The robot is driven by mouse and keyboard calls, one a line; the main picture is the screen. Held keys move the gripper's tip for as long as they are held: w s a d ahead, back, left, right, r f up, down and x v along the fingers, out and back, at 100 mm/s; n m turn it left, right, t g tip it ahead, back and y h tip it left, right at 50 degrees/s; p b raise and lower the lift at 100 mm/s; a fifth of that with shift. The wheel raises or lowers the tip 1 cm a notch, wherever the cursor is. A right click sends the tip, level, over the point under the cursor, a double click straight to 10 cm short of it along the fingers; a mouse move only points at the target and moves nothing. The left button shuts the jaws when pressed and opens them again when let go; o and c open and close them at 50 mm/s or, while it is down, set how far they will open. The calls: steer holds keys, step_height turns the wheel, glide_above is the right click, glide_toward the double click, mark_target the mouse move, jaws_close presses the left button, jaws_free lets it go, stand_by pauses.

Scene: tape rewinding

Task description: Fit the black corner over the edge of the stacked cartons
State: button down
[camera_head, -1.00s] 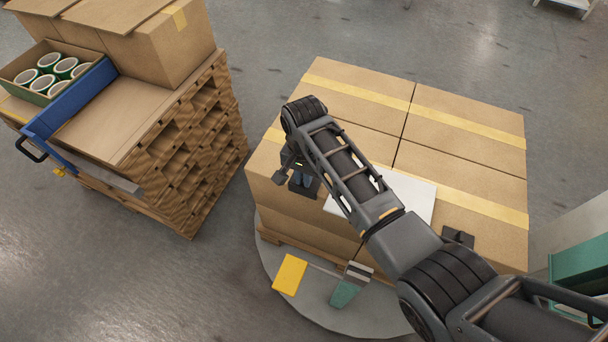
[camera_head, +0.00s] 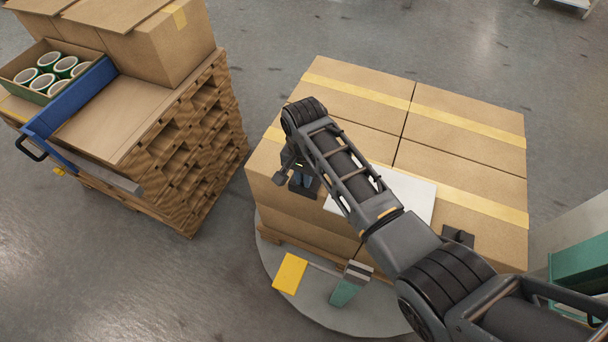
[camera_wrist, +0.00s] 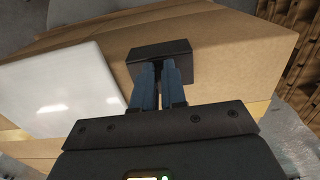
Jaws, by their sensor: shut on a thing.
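The stacked cartons (camera_head: 464,133) stand as a block on a round turntable. My gripper (camera_head: 302,181) is at the near left part of the stack. In the wrist view my gripper (camera_wrist: 159,88) has its blue fingers shut on a black corner (camera_wrist: 160,60), which lies against the carton (camera_wrist: 224,60) near its edge. The held black corner (camera_head: 303,188) also shows small at the stack's near left edge in the head view. Whether it is fully seated is hard to tell. A second black corner (camera_head: 458,236) sits at the stack's near right edge.
A white sheet (camera_head: 412,198) lies on the cartons; it also shows in the wrist view (camera_wrist: 60,92). Wooden pallets (camera_head: 190,150) with boxes stand left, across a floor gap.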

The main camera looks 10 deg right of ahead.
steer(key=shift+f, duration=0.35)
steer(key=c, duration=0.7)
jaws_free()
steer(key=shift+r+p, duration=3.5)
steer(key=shift+r, duration=0.55)
step_height(320, 180, up, 8)
steer(key=shift+f+b, duration=0.15)
steer(key=shift+b, duration=0.2)
steer(key=shift+f, duration=0.1)
